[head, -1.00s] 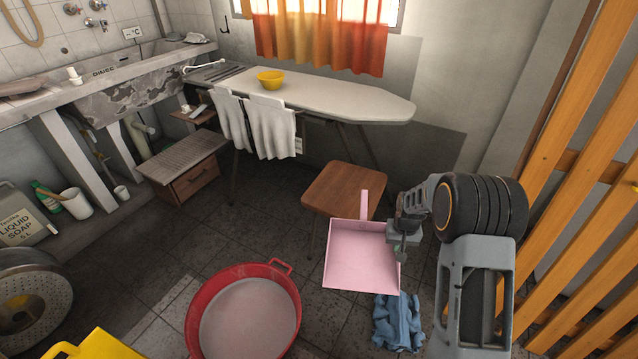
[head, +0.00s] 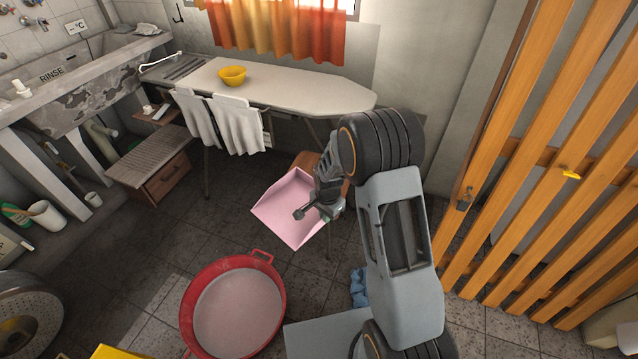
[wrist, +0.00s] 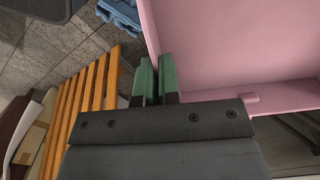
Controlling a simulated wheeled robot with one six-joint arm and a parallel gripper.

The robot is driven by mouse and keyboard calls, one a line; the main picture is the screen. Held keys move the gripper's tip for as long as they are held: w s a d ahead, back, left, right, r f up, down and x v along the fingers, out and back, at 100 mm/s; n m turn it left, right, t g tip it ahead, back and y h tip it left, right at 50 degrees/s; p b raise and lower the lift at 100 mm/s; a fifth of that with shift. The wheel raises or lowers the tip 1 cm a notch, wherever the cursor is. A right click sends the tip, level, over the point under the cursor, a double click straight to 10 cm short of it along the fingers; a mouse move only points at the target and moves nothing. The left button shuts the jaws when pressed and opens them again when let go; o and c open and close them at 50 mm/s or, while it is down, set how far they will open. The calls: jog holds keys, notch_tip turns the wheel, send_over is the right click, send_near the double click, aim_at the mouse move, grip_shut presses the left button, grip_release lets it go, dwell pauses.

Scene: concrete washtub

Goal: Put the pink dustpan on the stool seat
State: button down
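The pink dustpan (head: 290,207) is off the floor, tilted, in front of the stool in the head view. My gripper (head: 318,212) is at its right side. In the wrist view my gripper's green fingertips (wrist: 157,79) are close together, with the side wall of the dustpan (wrist: 215,45) between them. The brown stool seat (head: 304,159) lies behind the dustpan and my arm, which hide most of it. I cannot tell whether the dustpan touches the seat.
A red basin (head: 240,305) stands on the floor at front. A blue cloth (head: 359,288) lies near my arm. A wooden slatted screen (head: 540,170) stands at right.

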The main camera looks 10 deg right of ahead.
jog(key=w+f, duration=0.1)
jog(key=w, duration=0.1)
jog(key=w+f+b, duration=0.1)
jog(key=w, duration=0.2)
jog(key=w+d+f, duration=0.1)
jog(key=w+f, duration=0.1)
jog(key=w, duration=0.1)
jog(key=shift+b, duration=0.3)
jog(key=w+f, duration=0.1)
jog(key=f, duration=0.1)
jog(key=w+f+b, duration=0.1)
jog(key=w, duration=0.1)
jog(key=w+f, duration=0.2)
jog(key=shift+d+f+b, duration=0.3)
jog(key=shift+d+f, duration=0.05)
jog(key=shift+f, duration=1.45)
jog(key=shift+f+b, duration=0.15)
jog(key=shift+b, duration=0.2)
jog(key=shift+f, duration=0.15)
jog(key=c, duration=1.3)
grip_release()
jog(key=shift+c, duration=0.2)
